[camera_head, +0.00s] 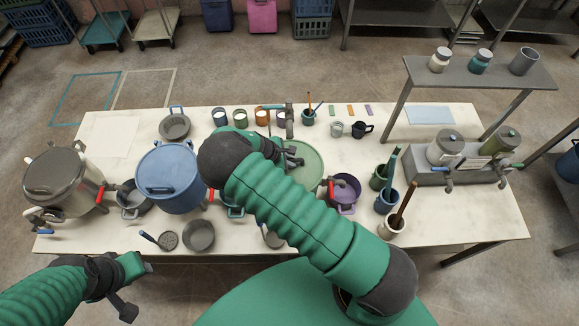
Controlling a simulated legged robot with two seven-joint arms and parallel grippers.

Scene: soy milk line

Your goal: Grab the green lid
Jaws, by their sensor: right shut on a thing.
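The green lid (311,164) is a large pale green disc near the middle of the table. My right arm crosses in front of its left and lower parts. My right gripper (292,156) is at the lid's upper left part and is shut on it; the exact grip point is small and partly hidden by the arm. What lies under the lid is mostly hidden. My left gripper (128,285) is at the lower left, off the table's front edge and far from the lid. I cannot tell its jaw state.
A blue lidded pot (171,178) stands left of my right arm, and a grey lidded pot (56,178) at the far left. A purple pot (344,190) sits right of the lid. Cups (262,116) line the back. Dispensers (446,147) stand at right.

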